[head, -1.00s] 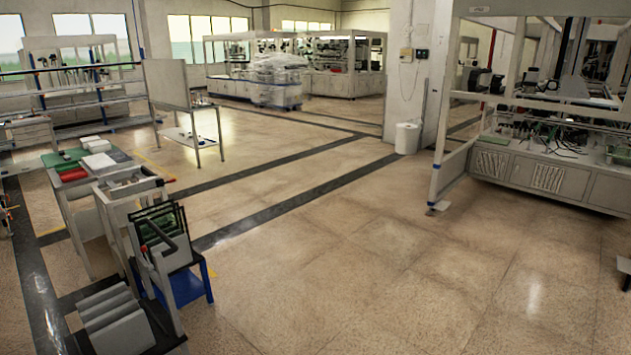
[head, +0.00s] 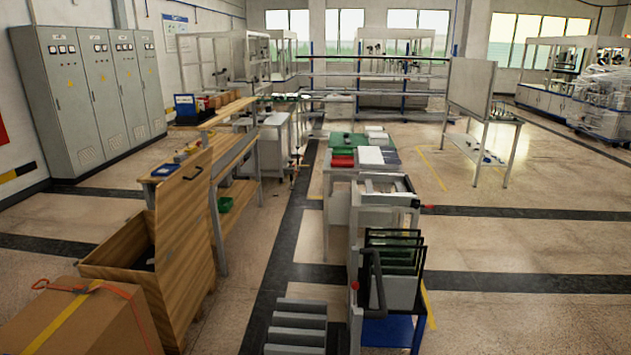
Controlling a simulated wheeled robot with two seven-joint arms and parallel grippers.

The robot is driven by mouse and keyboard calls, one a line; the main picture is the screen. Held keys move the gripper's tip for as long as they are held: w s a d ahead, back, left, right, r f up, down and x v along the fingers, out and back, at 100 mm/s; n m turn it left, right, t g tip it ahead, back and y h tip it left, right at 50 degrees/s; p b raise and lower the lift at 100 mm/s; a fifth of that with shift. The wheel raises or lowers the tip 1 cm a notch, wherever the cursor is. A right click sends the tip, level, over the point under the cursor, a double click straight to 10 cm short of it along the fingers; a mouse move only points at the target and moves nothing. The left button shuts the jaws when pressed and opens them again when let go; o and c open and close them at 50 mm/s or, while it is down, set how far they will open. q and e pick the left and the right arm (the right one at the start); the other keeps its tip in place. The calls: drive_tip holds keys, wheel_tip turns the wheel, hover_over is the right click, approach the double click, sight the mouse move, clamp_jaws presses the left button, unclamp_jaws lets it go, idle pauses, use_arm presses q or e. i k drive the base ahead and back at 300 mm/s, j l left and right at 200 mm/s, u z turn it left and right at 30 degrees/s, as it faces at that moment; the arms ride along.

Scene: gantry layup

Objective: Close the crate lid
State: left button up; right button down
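A wooden crate (head: 108,271) stands on the floor at the lower left of the head view. Its lid (head: 188,235) stands open, nearly upright, along the crate's right side. Something dark lies inside the crate, too shaded to make out. Neither of my grippers is in view.
A strapped cardboard box (head: 95,325) stands in front of the crate and hides part of it. A wooden workbench (head: 215,125) stands behind the lid. To the right are a rack of dark-framed panels (head: 393,255) and grey stepped blocks (head: 297,325). An aisle runs between.

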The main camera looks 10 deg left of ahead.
sight(181, 199)
drive_tip(key=i+j+u, duration=0.2)
drive_tip(key=i+u, duration=0.2)
drive_tip(key=i+j+u, duration=0.1)
drive_tip(key=i+u, duration=0.75)
